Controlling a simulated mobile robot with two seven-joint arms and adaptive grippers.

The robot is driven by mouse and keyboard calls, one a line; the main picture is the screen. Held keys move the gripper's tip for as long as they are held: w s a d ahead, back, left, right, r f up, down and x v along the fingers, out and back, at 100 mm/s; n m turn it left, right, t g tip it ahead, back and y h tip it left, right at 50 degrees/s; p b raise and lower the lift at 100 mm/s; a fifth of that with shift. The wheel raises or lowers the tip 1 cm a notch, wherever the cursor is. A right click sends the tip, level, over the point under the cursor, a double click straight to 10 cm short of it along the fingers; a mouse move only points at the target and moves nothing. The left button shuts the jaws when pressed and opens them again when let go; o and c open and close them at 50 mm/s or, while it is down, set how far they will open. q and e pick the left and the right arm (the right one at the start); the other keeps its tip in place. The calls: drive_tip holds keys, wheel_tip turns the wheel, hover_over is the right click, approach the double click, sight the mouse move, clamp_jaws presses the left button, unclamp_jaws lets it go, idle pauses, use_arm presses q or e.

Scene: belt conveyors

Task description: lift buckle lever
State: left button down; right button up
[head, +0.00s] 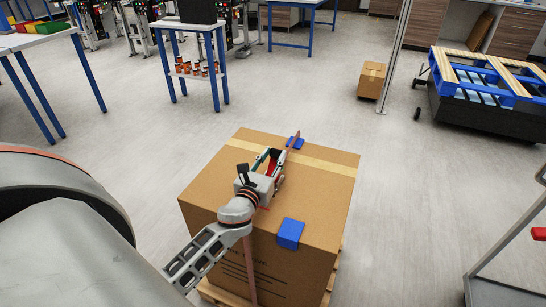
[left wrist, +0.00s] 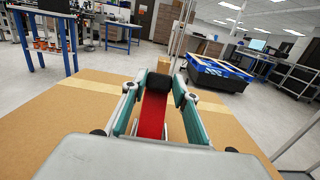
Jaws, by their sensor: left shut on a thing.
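A large cardboard box (head: 320,190) stands on a wooden pallet (head: 222,296), with a reddish strap (head: 248,270) over it and blue edge protectors (head: 291,233) at its front and far edges. My left gripper (head: 272,160) is low over the middle of the box top, in line with the strap. In the left wrist view its teal-padded fingers (left wrist: 157,92) stand on both sides of a red buckle lever (left wrist: 152,115) with a black end, and are shut on it. The buckle's base is hidden by the gripper. My right gripper is not in view.
A small carton (head: 371,80) and a dark platform with blue and wooden pallets (head: 490,80) stand behind to the right. A blue-legged table (head: 196,30) is at the back. A grey cart (head: 510,285) is at the right. Floor around the box is clear.

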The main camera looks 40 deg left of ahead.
use_arm(q)
drive_tip(key=shift+s+d+f, duration=0.1)
drive_tip(key=shift+f, duration=0.4)
drive_tip(key=shift+s+d+f, duration=0.1)
drive_tip(key=shift+f, duration=0.4)
drive_tip(key=c, duration=1.6)
unclamp_jaws()
drive_tip(key=shift+o, duration=0.2)
drive_tip(key=shift+a+r, duration=0.15)
drive_tip(key=shift+r, duration=0.25)
drive_tip(key=v, duration=1.2)
